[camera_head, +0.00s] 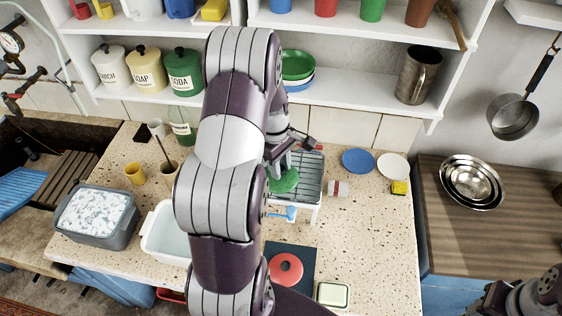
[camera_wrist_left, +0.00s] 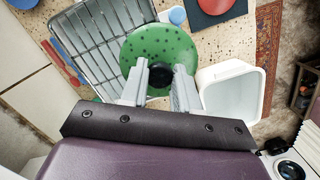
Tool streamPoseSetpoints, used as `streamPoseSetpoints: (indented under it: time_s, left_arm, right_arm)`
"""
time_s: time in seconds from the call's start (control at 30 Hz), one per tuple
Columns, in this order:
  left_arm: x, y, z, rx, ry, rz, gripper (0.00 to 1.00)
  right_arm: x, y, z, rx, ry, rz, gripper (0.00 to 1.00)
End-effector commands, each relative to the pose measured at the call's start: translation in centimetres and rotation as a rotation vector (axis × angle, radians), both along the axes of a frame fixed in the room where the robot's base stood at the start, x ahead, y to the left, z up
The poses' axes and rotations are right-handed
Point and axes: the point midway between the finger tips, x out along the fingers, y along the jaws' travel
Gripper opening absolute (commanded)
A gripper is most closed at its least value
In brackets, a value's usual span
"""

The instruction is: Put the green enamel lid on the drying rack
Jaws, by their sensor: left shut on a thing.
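The green enamel lid (camera_head: 286,182) with dark speckles is partly hidden behind my left arm in the head view. In the left wrist view the whole round lid (camera_wrist_left: 160,38) faces the camera. My left gripper (camera_wrist_left: 160,82) is shut on its black knob (camera_wrist_left: 159,75). The lid overlaps one side of the drying rack (camera_head: 311,172), a grey wire grid in a white frame. The rack (camera_wrist_left: 88,50) shows bare bars beside the lid. I cannot tell whether the lid touches it. My right gripper (camera_head: 492,300) is at the lower right, its fingers unclear.
A white basin (camera_wrist_left: 232,92) stands beside the lid. A red lid (camera_head: 286,268) lies on a dark mat near the front. A red-and-white can (camera_head: 338,188), a blue plate (camera_head: 358,161) and a white plate (camera_head: 392,166) are right of the rack. A shelf (camera_head: 340,97) overhangs behind.

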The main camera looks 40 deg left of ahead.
Motion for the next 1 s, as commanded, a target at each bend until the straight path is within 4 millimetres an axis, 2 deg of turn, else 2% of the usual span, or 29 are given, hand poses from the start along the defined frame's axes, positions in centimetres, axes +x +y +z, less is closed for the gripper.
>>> streamPoseSetpoints:
  time_s: [0.03, 0.1, 0.23, 0.5, 0.83, 0.87, 0.9, 0.93, 1.0]
  left_arm:
    - [0.7, 1.1, -0.4, -0.002, 0.003, 0.002, 0.00]
    - [1.5, 2.3, -1.4, -0.002, 0.003, 0.000, 0.00]
    - [2.5, 3.7, -2.6, -0.001, 0.002, -0.003, 0.00]
    - [2.7, 3.9, -6.5, -0.001, 0.002, -0.004, 0.00]
    - [2.7, 3.8, -7.2, 0.000, 0.000, -0.005, 0.00]
    - [2.7, 3.8, -7.2, 0.000, 0.000, -0.005, 0.34]
    - [2.7, 3.8, -7.1, 0.000, 0.000, -0.005, 0.47]
    - [2.7, 3.8, -7.1, 0.000, 0.000, -0.005, 0.56]
    - [2.7, 3.8, -7.1, 0.000, 0.000, -0.005, 0.56]
  right_arm:
    - [0.0, 0.0, 0.9, 0.000, 0.000, 0.000, 0.43]
    - [0.0, 0.0, 1.4, 0.000, 0.000, 0.000, 0.43]
    - [0.0, 0.0, 1.7, 0.000, 0.000, 0.000, 0.43]
    - [0.0, 0.0, 3.4, 0.000, 0.000, 0.000, 0.43]
    - [0.0, 0.0, 2.9, 0.000, 0.000, 0.000, 0.43]
    - [0.0, 0.0, 2.9, 0.000, 0.000, 0.000, 0.43]
    - [0.0, 0.0, 3.0, 0.000, 0.000, 0.000, 0.43]
    - [0.0, 0.0, 3.0, 0.000, 0.000, 0.000, 0.43]
    - [0.0, 0.0, 3.0, 0.000, 0.000, 0.000, 0.43]
